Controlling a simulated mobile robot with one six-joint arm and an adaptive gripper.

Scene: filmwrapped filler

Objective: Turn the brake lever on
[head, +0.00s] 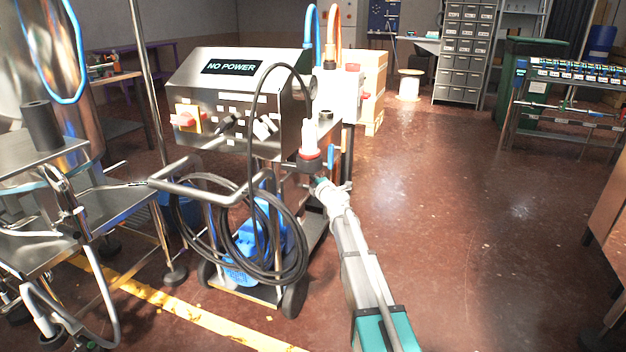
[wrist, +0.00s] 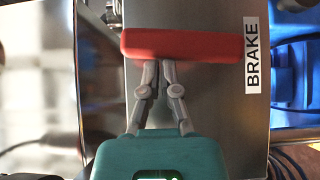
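The brake lever (wrist: 182,45) is a red bar lying crosswise in the wrist view, in front of a grey metal panel. A white label reading BRAKE (wrist: 252,55) is on the panel at the bar's right end. My gripper (wrist: 159,68) has its grey fingers close together, with their tips at the bar's lower edge. I cannot tell whether they touch it. In the head view my gripper (head: 321,184) reaches the right side of the wheeled metal machine (head: 228,88). I cannot make out the lever there.
The machine's sign reads NO POWER (head: 231,67). A coiled black hose (head: 290,262) hangs on its front handle (head: 190,192). A metal table (head: 40,158) stands at the left. The floor (head: 450,230) to the right of my arm is clear.

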